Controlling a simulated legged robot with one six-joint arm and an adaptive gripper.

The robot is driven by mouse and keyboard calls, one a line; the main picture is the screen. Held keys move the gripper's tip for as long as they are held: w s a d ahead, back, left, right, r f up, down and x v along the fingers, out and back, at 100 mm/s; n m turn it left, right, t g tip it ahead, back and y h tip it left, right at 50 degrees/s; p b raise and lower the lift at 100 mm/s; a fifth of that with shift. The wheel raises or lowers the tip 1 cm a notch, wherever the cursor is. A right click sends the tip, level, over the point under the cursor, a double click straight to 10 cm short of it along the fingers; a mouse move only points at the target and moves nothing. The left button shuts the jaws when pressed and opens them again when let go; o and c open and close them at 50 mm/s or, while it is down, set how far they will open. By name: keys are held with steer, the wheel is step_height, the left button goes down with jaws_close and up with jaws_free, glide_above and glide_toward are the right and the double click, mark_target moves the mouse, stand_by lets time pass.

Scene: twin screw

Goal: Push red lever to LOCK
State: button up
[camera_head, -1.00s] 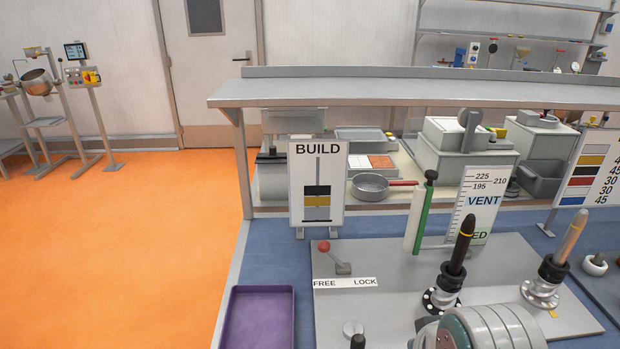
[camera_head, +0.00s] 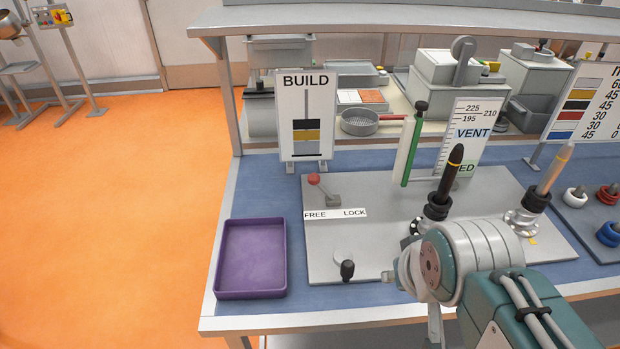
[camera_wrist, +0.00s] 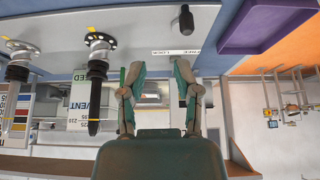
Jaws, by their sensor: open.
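The lever with a red ball knob (camera_head: 314,180) stands on the grey panel (camera_head: 385,240). It leans left, with its knob above the FREE end of the FREE/LOCK label (camera_head: 335,213). In the wrist view my gripper (camera_wrist: 159,72) is open, with its two green fingers apart and nothing visibly held between them. That view looks upside down and shows the label (camera_wrist: 182,51) just beyond the right finger. I cannot make out the red knob there. In the head view my arm covers the lower right, and its end is to the right of and nearer than the lever.
A black-knobbed handle (camera_head: 347,270) stands at the panel's front. A purple tray (camera_head: 284,262) lies left of the panel. A green rod (camera_head: 412,150), a dark post (camera_head: 450,178) and a tan-tipped post (camera_head: 550,175) rise to the right. The BUILD sign (camera_head: 306,150) stands behind the lever.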

steer(key=w+n, duration=0.2)
steer(key=w, duration=0.1)
steer(key=w+f+n+t, duration=0.1)
steer(key=w+n, duration=0.1)
steer(key=w, duration=0.1)
steer(key=w+f+n+t, duration=0.1)
steer(key=w+n, duration=0.1)
steer(key=shift+w, duration=0.4)
jaws_close()
steer(key=w+a+f+n+t+y, duration=0.1)
steer(key=w+a+f+n, duration=0.2)
steer(key=n, duration=0.4)
steer(key=w+a+f+n+t+y, duration=0.2)
steer(key=w+a+f+n, duration=0.1)
steer(key=w+n, duration=0.3)
steer(key=w+a+f+n+t+y, duration=0.2)
steer(key=w+a+f+n, duration=0.1)
steer(key=w+n, duration=0.2)
steer(key=shift+w+a+n, duration=0.1)
steer(key=shift+a+n, duration=0.2)
steer(key=shift+n, duration=1)
steer(key=shift+w+a+f+n+t+y, duration=0.1)
steer(key=shift+a+f+n+t+y, duration=0.1)
steer(key=shift+a+n+y, duration=0.3)
steer(key=shift+w+a+f+n+t+y, duration=0.1)
steer(key=shift+a+f+n+t+y, duration=0.15)
steer(key=shift+n, duration=0.35)
steer(key=shift+s+r, duration=0.1)
steer(key=shift+h, duration=0.25)
